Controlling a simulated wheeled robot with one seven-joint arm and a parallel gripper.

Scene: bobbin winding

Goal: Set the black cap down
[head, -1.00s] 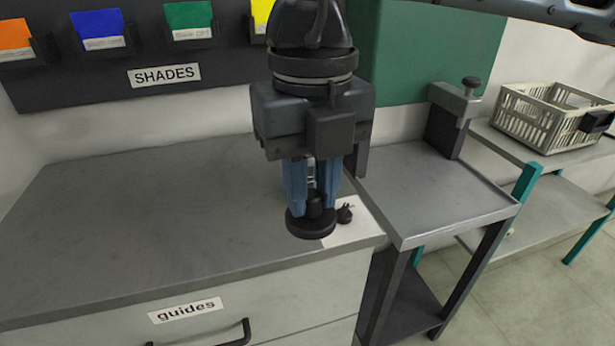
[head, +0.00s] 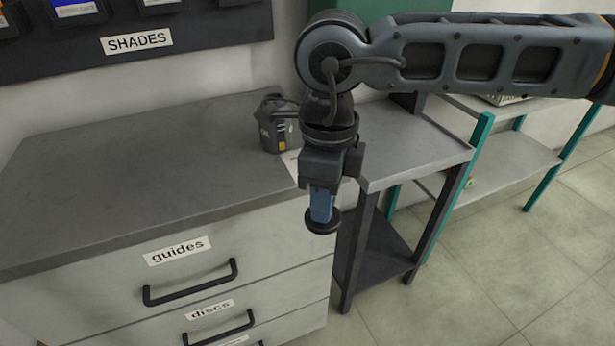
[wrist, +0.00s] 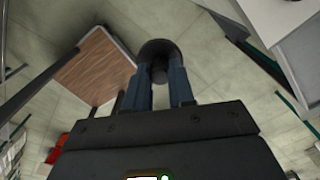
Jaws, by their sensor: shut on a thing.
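The black cap (head: 323,224) is a round dark disc with a knob, held between the blue fingers of my gripper (head: 322,207). In the head view it hangs in front of the cabinet's right front corner, in the air. In the wrist view the cap (wrist: 158,46) sits at the tips of my gripper (wrist: 160,76), with floor tiles far below it. The fingers are shut on its knob.
The grey worktop (head: 130,165) is largely bare. A dark boxy device (head: 278,127) stands at its back right, by a partly hidden white patch. A lower metal stand (head: 425,145) adjoins on the right. The wrist view shows a brown square top (wrist: 98,66) below.

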